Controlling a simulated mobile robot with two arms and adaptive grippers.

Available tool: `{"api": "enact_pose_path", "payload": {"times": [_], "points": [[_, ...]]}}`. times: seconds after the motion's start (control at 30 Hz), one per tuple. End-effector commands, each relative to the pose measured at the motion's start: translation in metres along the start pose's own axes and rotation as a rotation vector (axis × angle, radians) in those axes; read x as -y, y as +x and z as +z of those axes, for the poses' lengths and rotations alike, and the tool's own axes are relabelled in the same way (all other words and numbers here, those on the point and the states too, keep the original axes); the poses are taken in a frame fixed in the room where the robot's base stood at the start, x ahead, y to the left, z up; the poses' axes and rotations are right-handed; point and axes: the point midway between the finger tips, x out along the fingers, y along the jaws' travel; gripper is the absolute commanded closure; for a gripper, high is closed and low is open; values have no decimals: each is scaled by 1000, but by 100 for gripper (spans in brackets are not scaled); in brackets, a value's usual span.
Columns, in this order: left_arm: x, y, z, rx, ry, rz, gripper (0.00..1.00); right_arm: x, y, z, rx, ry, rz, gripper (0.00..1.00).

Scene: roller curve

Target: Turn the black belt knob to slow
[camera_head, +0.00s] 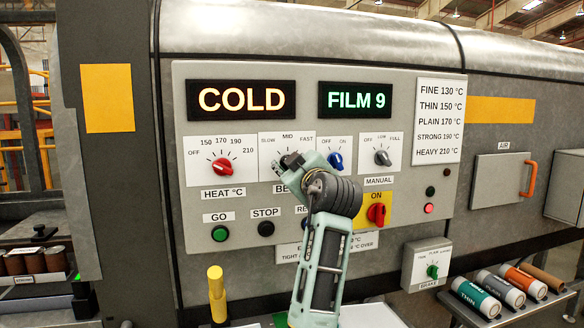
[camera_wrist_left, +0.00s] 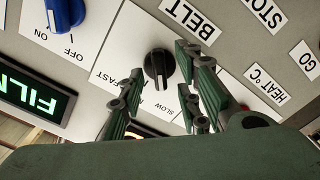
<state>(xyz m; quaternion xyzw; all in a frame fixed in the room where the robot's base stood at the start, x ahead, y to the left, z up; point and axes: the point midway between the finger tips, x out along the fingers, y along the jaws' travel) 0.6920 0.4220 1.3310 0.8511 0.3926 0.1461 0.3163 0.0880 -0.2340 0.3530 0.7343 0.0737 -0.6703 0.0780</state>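The black belt knob (camera_wrist_left: 158,68) shows in the left wrist view, above the BELT label as the panel reads. Its thin pale pointer line points roughly down in that picture, toward the side of the SLOW mark; the exact setting is hard to tell. The FAST and SLOW words show on its white plate (camera_wrist_left: 113,45), and MID is hidden there. My left gripper (camera_wrist_left: 158,98) is open, fingers apart, with the knob showing between and beyond them. No clear contact shows. In the head view my left gripper (camera_head: 290,161) covers the knob, above the BELT label. My right gripper is out of view.
On the panel (camera_head: 300,75), a red heat knob (camera_head: 222,167) lies left and a blue on/off knob (camera_head: 335,161) lies close right.

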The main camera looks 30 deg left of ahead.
Motion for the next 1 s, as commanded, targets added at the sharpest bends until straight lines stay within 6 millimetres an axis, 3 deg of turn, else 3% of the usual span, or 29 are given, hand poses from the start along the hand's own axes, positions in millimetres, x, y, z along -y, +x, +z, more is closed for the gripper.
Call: {"api": "enact_pose_path", "payload": {"times": [0.3,0.5,0.7,1.0], "points": [[-1,-67,2,4,-4,3,69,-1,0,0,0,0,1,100],[0,-98,1,4,-3,1,69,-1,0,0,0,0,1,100],[0,-109,1,3,-3,-1,69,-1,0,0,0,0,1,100],[0,-110,1,2,-2,-1,69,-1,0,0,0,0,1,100]]}}
